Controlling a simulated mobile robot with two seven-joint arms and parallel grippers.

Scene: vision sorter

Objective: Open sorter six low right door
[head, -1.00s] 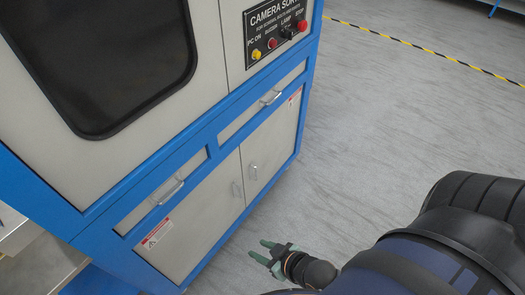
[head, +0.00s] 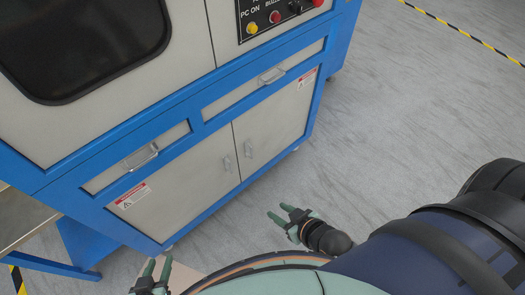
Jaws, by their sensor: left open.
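The low right door (head: 283,125) is a pale panel in the blue-framed sorter cabinet. It looks shut, flush beside the low left door (head: 190,185). Its small upright handle (head: 249,149) is close to the seam, next to the left door's handle (head: 228,164). My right gripper (head: 277,210) is below and right of the doors in the picture, apart from the handle; its two green fingers are spread with nothing between them. My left gripper (head: 157,267) is at the bottom edge, below the left door, open and empty.
Two shallow drawers with handles, left (head: 140,157) and right (head: 265,80), run above the doors. A button panel (head: 275,15) is higher up. A metal table (head: 22,215) stands at the left. Grey floor is free to the right of the cabinet.

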